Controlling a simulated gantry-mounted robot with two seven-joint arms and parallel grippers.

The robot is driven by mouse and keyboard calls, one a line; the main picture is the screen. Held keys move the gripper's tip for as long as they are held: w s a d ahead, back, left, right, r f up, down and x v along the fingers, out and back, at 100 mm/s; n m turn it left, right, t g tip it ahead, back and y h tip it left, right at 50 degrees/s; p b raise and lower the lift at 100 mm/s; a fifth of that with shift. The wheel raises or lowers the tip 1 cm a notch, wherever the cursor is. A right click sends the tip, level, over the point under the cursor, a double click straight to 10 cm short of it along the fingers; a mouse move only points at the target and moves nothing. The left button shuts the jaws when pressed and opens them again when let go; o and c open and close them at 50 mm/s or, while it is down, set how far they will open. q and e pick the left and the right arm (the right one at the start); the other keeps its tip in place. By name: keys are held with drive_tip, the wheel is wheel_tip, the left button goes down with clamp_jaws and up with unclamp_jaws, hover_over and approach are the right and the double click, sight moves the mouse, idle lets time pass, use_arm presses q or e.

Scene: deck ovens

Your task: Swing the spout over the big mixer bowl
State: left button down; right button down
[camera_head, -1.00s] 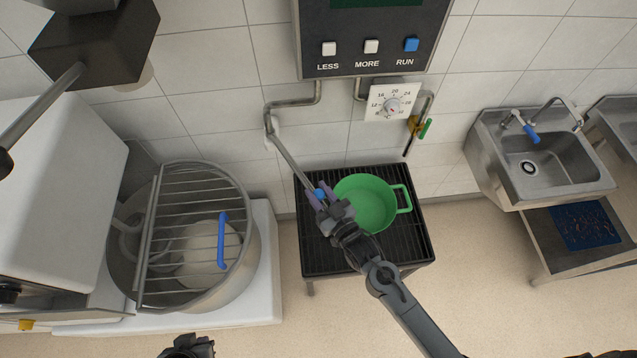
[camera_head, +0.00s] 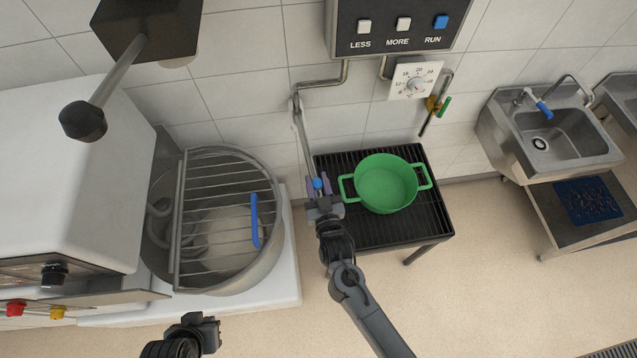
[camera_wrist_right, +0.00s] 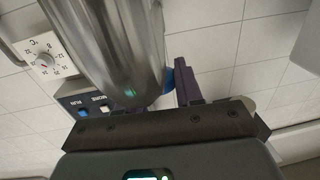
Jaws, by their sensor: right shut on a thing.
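The spout (camera_head: 306,140) is a thin metal pipe hinged on the wall pipe, with a blue piece near its free end. My right gripper (camera_head: 319,186) is shut on that end, over the left edge of the black rack, left of the green pot (camera_head: 388,184). In the right wrist view the spout (camera_wrist_right: 115,45) is a large shiny cylinder by the fingers. The big mixer bowl (camera_head: 262,268) is left of the spout, under a wire guard with a blue handle; pale contents show inside. My left gripper (camera_head: 207,328) is at the bottom, apart from everything; its jaws are unclear.
The black rack (camera_head: 425,228) holds the pot. The white mixer body (camera_head: 75,180) and a black-knobbed lever (camera_head: 84,121) are at the left. A control panel (camera_head: 400,14) and dial (camera_head: 415,83) are on the wall. The sink (camera_head: 565,140) is far right.

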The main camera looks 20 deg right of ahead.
drive_tip(key=shift+w+r, duration=0.15)
drive_tip(key=shift+r, duration=0.3)
drive_tip(key=c, duration=1)
unclamp_jaws()
drive_tip(key=shift+o, duration=0.9)
drive_tip(key=shift+f, duration=0.2)
drive_tip(key=shift+s+f, duration=0.15)
drive_tip(key=shift+s, duration=0.4)
drive_tip(key=s, duration=0.9)
drive_tip(key=shift+s+a+b, duration=0.25)
drive_tip(key=shift+s+b, duration=0.15)
